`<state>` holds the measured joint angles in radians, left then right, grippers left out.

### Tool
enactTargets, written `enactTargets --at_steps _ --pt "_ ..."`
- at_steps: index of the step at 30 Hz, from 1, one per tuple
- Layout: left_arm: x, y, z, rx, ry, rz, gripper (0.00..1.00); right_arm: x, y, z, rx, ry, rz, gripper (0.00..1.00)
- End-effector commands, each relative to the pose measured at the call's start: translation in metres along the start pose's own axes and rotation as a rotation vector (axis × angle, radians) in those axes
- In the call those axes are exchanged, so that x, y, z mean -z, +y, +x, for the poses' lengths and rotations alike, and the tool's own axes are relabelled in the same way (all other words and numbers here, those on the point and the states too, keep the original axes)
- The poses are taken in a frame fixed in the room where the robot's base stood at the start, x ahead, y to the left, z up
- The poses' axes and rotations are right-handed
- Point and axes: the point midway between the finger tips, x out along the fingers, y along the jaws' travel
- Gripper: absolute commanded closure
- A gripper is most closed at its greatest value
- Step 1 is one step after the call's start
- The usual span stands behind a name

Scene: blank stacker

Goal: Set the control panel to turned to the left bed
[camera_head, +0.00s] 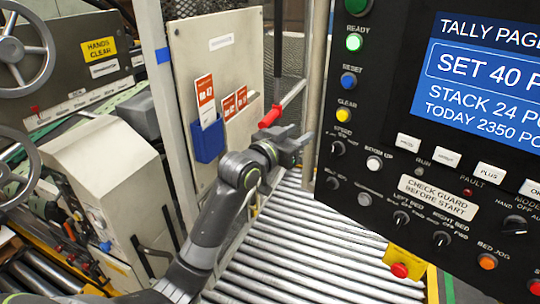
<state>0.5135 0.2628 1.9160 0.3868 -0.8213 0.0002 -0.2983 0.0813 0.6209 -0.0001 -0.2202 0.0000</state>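The black control panel (375,110) fills the right side of the head view. Its LEFT BED selector knob (401,217) sits low on the panel, under the CHECK GUARD BEFORE START label (438,197). The RIGHT BED knob (441,239) is just to its right. The small position marks are too fine to read surely. My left gripper (306,147) is in the middle of the view, left of the panel's edge and apart from the LEFT BED knob. Its fingers are small and dark, and their opening is unclear. My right gripper is not in view.
A roller bed (310,250) lies below the panel. A red-handled lever (270,116) is behind my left gripper. A beige guard plate (185,55) with a blue pocket (207,140) stands left. A yellow box with a red button (400,270) hangs below the panel.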

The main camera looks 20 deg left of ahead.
Motion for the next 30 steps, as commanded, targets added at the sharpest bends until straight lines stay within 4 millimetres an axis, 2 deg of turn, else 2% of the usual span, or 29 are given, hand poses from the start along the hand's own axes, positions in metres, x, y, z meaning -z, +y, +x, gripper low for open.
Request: enactTargets --at_steps 9,15,21,30 --pt "-0.002 -0.001 -0.060 0.001 0.000 0.004 0.61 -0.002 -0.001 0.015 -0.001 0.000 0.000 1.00" --pt "-0.001 -0.001 -0.090 0.000 0.001 0.004 0.61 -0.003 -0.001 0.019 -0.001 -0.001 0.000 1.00" --pt "0.000 0.000 -0.103 -0.001 0.001 0.000 0.61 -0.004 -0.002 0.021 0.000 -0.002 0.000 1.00" --pt "0.001 0.000 -0.104 -0.001 0.001 -0.001 0.61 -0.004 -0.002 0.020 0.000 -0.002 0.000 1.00"
